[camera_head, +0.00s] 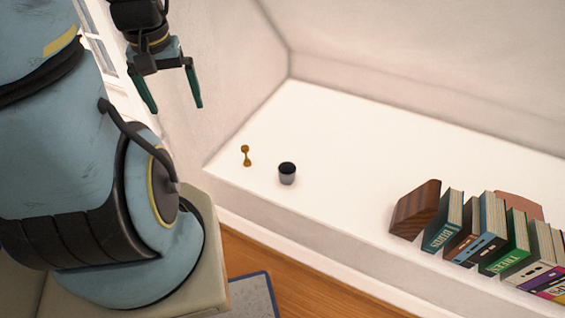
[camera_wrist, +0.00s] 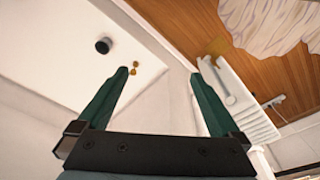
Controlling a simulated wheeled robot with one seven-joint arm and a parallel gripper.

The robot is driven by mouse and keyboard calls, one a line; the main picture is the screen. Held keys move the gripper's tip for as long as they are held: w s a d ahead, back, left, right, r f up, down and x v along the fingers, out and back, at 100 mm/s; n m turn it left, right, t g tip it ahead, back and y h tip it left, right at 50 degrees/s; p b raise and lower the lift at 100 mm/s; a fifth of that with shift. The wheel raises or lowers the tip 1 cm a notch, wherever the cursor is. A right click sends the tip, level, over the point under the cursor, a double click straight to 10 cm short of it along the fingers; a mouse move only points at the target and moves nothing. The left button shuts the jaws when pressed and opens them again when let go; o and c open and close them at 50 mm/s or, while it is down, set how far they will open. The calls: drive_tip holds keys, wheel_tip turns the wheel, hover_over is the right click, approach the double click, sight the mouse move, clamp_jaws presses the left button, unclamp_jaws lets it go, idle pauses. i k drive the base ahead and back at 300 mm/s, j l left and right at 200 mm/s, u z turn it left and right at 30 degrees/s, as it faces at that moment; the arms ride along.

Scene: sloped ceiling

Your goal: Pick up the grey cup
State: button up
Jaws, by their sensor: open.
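The grey cup (camera_head: 287,174) is small, with a dark inside, and stands upright on a white ledge (camera_head: 330,140) near its front edge. In the wrist view the cup (camera_wrist: 103,45) shows at the upper left, beyond the left fingertip. My gripper (camera_head: 177,108) is open and empty, high above and to the left of the cup in the head view. In the wrist view its two green fingers (camera_wrist: 161,75) are spread wide with nothing between them but wall and ledge edge.
A small gold ornament (camera_head: 246,156) stands close to the left of the cup. A wooden bookend (camera_head: 416,209) and a row of books (camera_head: 490,235) stand farther right on the ledge. The ledge between cup and bookend is clear. Walls rise behind and to the left.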

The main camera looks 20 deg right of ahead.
sight(287, 171)
drive_tip(key=u, duration=0.4)
drive_tip(key=l+u, duration=0.15)
drive_tip(key=u, duration=0.25)
drive_tip(key=k+u, duration=0.1)
drive_tip(key=u, duration=0.7)
drive_tip(key=k+l, duration=0.15)
drive_tip(key=k, duration=0.2)
drive_tip(key=k+l, duration=0.15)
drive_tip(key=k, duration=0.25)
drive_tip(key=k+l+u, duration=0.1)
drive_tip(key=k, duration=0.25)
drive_tip(key=l, duration=0.1)
